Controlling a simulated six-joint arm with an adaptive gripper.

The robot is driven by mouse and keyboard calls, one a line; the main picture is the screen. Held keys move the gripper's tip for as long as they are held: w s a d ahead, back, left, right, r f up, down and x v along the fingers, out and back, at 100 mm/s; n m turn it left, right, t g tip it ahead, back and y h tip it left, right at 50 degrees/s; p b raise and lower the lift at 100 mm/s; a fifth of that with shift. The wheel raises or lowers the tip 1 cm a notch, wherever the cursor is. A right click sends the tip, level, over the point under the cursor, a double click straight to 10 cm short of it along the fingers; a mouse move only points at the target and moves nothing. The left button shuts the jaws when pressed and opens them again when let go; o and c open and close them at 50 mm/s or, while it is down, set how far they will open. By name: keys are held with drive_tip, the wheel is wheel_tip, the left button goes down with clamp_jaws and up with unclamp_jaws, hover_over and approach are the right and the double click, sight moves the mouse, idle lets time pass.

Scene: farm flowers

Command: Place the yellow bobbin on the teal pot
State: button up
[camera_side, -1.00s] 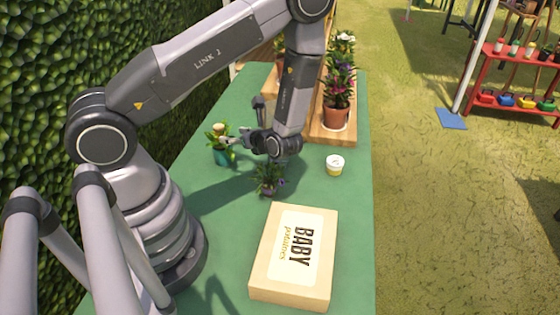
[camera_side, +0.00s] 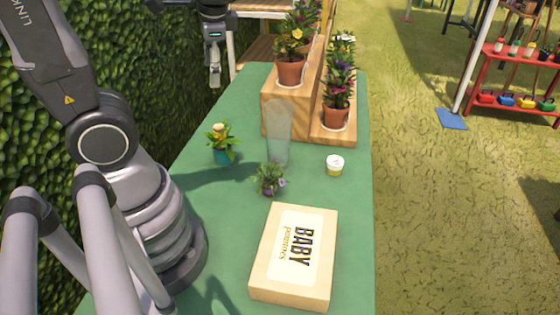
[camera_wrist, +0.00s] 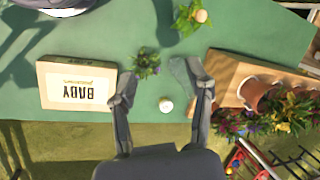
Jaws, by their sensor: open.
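The teal pot (camera_side: 223,157) stands on the green table at the left, holding a leafy plant. A small pale-yellow, bobbin-like piece (camera_side: 218,128) sits at the top of that plant; it also shows as a tan round top in the wrist view (camera_wrist: 201,16). Whether it rests on the pot's rim or only among the leaves, I cannot tell.
A small white-and-yellow cup (camera_side: 335,165) stands at the right. A clear vase (camera_side: 279,130) and a purple-flowered plant (camera_side: 268,179) are mid-table. A potatoes box (camera_side: 293,255) lies in front. Wooden steps (camera_side: 277,117) with terracotta-potted flowers stand behind.

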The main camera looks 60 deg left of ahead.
drive_tip(key=s+d+r+n+t+h, duration=0.3)
drive_tip(key=s+d+r+t, duration=0.1)
drive_tip(key=s+r+t, duration=0.1)
drive_tip(key=shift+d+r+t+h, duration=0.3)
drive_tip(key=shift+d+r, duration=0.05)
drive_tip(key=shift+r, duration=0.5)
